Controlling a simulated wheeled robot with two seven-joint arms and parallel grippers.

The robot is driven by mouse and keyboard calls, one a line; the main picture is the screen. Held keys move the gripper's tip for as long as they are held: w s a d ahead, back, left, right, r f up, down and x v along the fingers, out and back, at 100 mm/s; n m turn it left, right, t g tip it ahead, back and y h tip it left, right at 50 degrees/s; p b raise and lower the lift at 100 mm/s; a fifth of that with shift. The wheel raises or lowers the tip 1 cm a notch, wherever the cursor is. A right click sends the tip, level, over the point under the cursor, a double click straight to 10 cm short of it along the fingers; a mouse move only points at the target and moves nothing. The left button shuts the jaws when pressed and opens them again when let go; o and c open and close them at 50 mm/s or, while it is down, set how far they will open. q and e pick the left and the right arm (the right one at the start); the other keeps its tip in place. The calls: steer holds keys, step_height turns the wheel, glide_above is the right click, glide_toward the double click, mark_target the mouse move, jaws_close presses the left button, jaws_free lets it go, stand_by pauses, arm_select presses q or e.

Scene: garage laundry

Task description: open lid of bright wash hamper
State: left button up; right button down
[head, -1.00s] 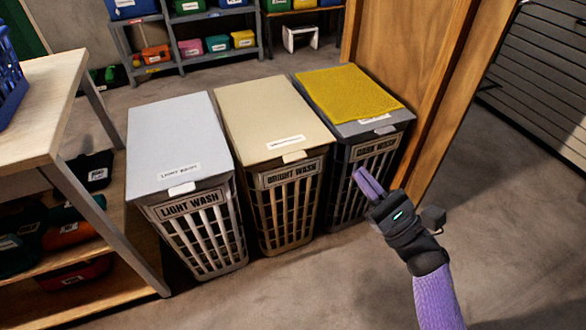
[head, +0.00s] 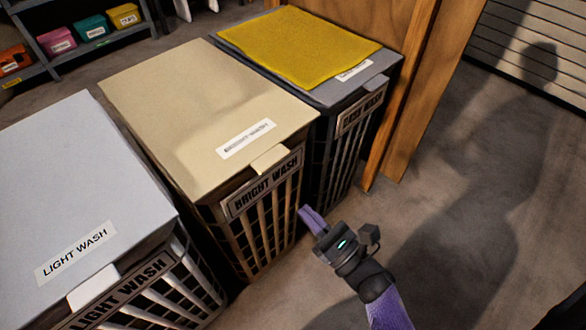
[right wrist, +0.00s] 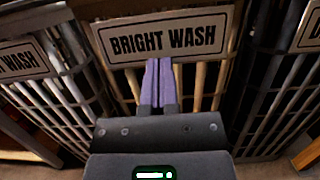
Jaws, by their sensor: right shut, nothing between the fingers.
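The bright wash hamper (head: 256,218) stands in the middle of the row, with a cream lid (head: 190,105) lying shut on it. A small tab (head: 270,159) sticks out from the lid's front edge, above the "BRIGHT WASH" plate. My right gripper (head: 306,213) is in front of the hamper, lower than the tab, its purple fingers together and empty. In the right wrist view the fingers (right wrist: 158,82) point at the lower edge of the "BRIGHT WASH" plate (right wrist: 165,37); I cannot tell if they touch the hamper. My left gripper is not in view.
The light wash hamper (head: 75,205) stands at left with its grey lid shut. A third, dark hamper (head: 345,135) at right has a yellow cloth (head: 300,48) on its lid. A wooden post (head: 425,95) stands beyond it. Floor at lower right is clear.

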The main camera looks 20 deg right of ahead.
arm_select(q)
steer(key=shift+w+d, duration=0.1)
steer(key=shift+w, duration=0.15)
arm_select(e)
steer(key=w+a+r, duration=0.2)
steer(key=w+r, duration=0.4)
steer(key=w, duration=0.1)
steer(key=shift+a, duration=0.3)
